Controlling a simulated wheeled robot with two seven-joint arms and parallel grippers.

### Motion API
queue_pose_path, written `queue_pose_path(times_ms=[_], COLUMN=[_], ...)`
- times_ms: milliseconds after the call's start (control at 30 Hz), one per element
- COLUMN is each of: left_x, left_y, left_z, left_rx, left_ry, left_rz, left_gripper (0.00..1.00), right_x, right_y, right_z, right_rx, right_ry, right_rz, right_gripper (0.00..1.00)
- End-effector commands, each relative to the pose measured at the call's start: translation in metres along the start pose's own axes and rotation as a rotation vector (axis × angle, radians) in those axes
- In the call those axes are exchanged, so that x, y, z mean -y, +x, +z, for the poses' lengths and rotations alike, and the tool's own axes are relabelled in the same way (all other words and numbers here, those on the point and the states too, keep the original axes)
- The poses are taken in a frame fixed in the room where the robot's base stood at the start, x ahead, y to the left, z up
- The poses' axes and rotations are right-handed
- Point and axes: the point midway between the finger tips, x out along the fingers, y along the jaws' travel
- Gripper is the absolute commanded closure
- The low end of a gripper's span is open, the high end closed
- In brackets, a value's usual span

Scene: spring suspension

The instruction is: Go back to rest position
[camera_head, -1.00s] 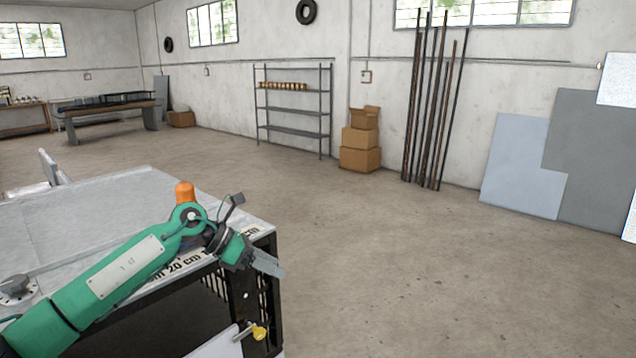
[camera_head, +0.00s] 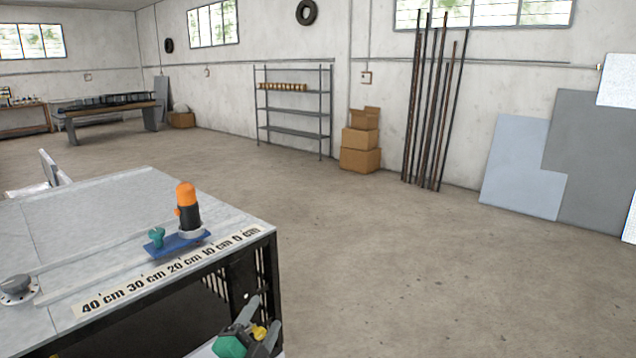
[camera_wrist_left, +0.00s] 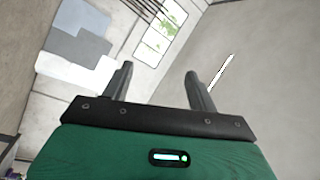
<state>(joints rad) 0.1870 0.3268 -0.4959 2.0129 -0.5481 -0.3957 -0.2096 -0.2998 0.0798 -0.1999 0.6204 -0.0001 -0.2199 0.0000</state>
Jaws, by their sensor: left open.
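My left gripper (camera_head: 262,318) is low in the head view, near the right front corner of the table. Its grey fingers are apart and nothing is between them. In the left wrist view the two fingers (camera_wrist_left: 158,82) are spread, with only wall and window behind them. A device with an orange top and black body (camera_head: 188,212) stands upright on a blue plate (camera_head: 168,247) on the table, apart from my gripper. A small teal knob (camera_head: 156,237) is at the plate's left. My right gripper is not in view.
The table (camera_head: 90,215) has a centimetre scale strip (camera_head: 170,268) along its front edge and a round metal flange (camera_head: 16,288) at left. Cardboard boxes (camera_head: 360,150), a shelf rack (camera_head: 293,110) and leaning rods are far back. The floor at right is clear.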

Motion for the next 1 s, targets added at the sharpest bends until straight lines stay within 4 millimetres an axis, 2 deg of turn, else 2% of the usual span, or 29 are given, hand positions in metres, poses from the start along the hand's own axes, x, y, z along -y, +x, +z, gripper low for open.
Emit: queue_pose_path(times_ms=[33, 100, 200, 267, 400, 500, 600, 800, 1000], left_x=[-0.011, -0.025, -0.047, -0.061, -0.092, -0.108, -0.119, -0.131, -0.136], left_y=[-0.018, -0.043, -0.085, -0.113, -0.187, -0.238, -0.28, -0.345, -0.398], left_z=[0.015, 0.036, 0.062, 0.076, 0.096, 0.102, 0.101, 0.093, 0.081], left_rx=[0.091, 0.217, 0.399, 0.509, 0.763, 0.923, 1.049, 1.242, 1.394], left_ry=[-0.081, -0.188, -0.332, -0.414, -0.59, -0.69, -0.763, -0.861, -0.929], left_rz=[0.032, 0.077, 0.148, 0.194, 0.308, 0.385, 0.449, 0.551, 0.636], left_gripper=[0.41, 0.41, 0.41, 0.41, 0.41, 0.41, 0.41, 0.41, 0.41], right_x=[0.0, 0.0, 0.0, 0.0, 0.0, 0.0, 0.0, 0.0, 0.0], right_y=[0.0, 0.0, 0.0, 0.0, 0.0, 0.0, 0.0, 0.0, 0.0], right_z=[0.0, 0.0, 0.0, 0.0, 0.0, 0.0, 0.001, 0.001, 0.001], right_rx=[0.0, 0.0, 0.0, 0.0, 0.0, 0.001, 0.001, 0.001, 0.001], right_ry=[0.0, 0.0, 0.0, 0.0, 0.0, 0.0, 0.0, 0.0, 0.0], right_rz=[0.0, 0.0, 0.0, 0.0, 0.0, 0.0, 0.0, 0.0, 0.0], right_gripper=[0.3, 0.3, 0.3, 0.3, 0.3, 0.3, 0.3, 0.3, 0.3])
